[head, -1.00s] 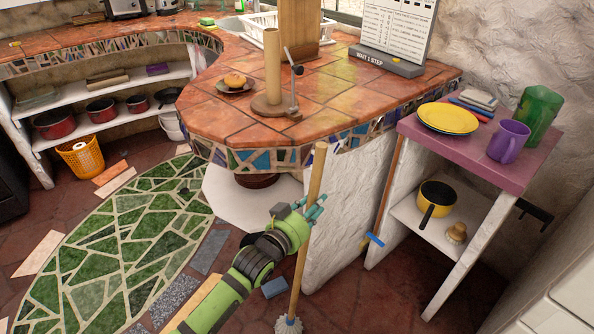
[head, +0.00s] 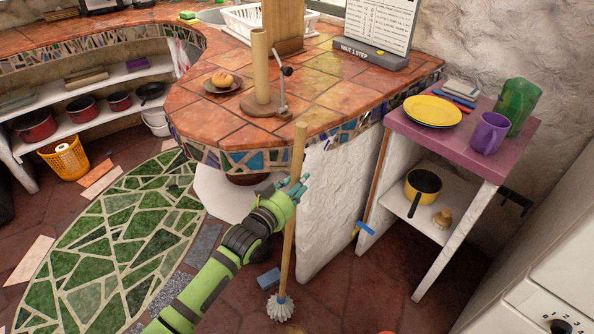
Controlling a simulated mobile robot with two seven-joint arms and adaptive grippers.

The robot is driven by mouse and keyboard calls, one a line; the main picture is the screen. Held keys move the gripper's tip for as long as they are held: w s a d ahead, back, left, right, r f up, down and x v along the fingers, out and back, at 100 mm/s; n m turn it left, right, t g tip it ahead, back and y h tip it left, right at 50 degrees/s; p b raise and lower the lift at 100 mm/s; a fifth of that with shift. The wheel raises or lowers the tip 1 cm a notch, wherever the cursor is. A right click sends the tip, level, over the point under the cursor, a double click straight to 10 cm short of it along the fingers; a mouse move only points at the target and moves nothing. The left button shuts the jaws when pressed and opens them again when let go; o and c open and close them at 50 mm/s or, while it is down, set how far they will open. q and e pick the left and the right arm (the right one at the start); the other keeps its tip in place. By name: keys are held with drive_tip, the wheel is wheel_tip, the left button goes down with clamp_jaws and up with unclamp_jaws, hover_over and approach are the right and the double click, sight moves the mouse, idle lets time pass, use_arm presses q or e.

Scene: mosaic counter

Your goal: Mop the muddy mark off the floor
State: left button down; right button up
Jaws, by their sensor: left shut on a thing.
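My left gripper (head: 291,189) is shut on the wooden handle of a mop (head: 299,150), a little below its top end. The mop stands nearly upright in front of the counter's white end wall. Its pale string head (head: 280,307) is low down at the bottom of the view, at the floor; I cannot tell if it touches. I see no clear muddy mark on the visible floor. My right gripper is not in view.
The mosaic counter (head: 210,120) curves behind the mop. A blue block (head: 268,278) lies on the floor beside the mop head. A purple-topped shelf (head: 470,155) stands right, with a broom-like blue-ended pole (head: 366,228) nearby. A white appliance (head: 550,300) fills the lower right.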

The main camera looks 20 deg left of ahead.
sight(295, 178)
use_arm(q)
wheel_tip(295, 178, up, 3)
drive_tip(key=shift+r+p, duration=0.2)
drive_tip(key=shift+p, duration=0.65)
drive_tip(key=shift+f, duration=0.15)
